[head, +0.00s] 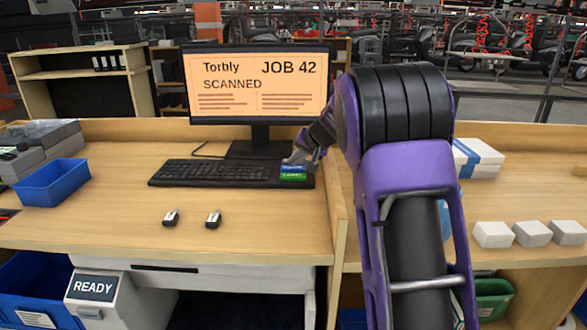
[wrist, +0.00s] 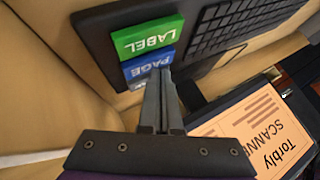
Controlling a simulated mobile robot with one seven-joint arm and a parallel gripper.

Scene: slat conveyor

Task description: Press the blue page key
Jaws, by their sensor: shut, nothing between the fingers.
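The blue page key (wrist: 143,66) sits beside the green label key (wrist: 147,37) at the end of the black keyboard (head: 215,173). In the head view the blue key (head: 292,168) lies just behind the green key (head: 292,177), at the keyboard's right end. My gripper (wrist: 163,72) is shut and empty, with its fingertips over or at the blue key and covering part of it. Whether the tips touch the key, I cannot tell. In the head view my gripper (head: 296,162) hangs over the keyboard's right end.
A monitor (head: 258,85) behind the keyboard reads "Torbly JOB 42 SCANNED". Two small dark-and-white items (head: 213,219) lie on the desk in front. A blue bin (head: 52,182) stands at the left. A raised wooden divider (head: 338,215) runs right of the keyboard.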

